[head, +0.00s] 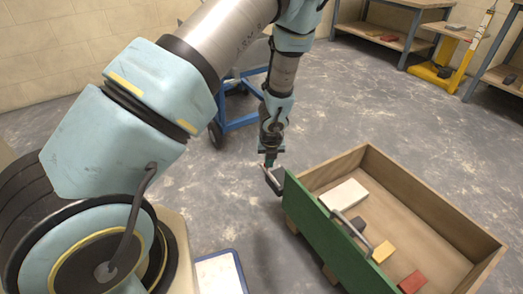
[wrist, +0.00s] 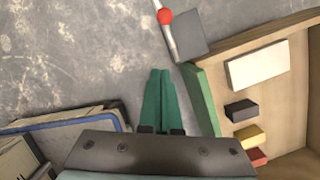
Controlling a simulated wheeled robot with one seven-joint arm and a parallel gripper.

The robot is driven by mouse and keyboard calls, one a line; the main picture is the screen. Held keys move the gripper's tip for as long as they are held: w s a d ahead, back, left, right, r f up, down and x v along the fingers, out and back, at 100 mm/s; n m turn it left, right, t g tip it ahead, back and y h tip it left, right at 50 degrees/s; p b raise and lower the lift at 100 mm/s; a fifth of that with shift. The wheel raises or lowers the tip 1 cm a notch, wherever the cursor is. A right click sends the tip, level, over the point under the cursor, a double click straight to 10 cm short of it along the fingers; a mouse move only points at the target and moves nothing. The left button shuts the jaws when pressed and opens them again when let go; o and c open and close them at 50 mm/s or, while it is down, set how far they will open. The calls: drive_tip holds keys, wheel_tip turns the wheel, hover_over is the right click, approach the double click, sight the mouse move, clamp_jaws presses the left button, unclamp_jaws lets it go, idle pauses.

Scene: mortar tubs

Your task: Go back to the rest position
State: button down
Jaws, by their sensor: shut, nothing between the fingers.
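My gripper (head: 270,162) hangs pointing down just left of the green-fronted wooden box (head: 435,208). In the wrist view its two green fingers (wrist: 160,75) are together with nothing between them. The box also shows in the wrist view (wrist: 200,95), to the right of the fingers and apart from them there. A white block (head: 344,195), a dark grey block (head: 358,225), a yellow block (head: 382,251) and a red block (head: 412,282) lie inside the box. A grey plate (wrist: 193,32) and a pale rod with a red ball (wrist: 165,17) show beyond the fingertips.
A blue-edged board or tray (head: 220,273) lies at the bottom, left of the box. A blue wheeled cart (head: 236,118) stands behind my arm. Shelves and a yellow stand (head: 440,68) are at the back right. Grey floor is clear between them.

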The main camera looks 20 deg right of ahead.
drive_tip(key=w+a+r+n+y, duration=0.1)
drive_tip(key=w+a+r+n, duration=0.1)
drive_tip(key=a+r+n, duration=0.7)
drive_tip(key=w+a+r+n, duration=0.2)
drive_tip(key=a+r+n, duration=0.5)
drive_tip(key=a+n, duration=0.3)
drive_tip(key=s+a+r+n+g, duration=0.1)
drive_tip(key=s+a+r+n, duration=0.95)
drive_tip(key=n, duration=0.85)
wheel_tip(320, 180, up, 28)
drive_tip(key=p, duration=2.8)
drive_tip(key=shift+w+a+r+p, duration=0.25)
drive_tip(key=shift+w+a+p, duration=0.1)
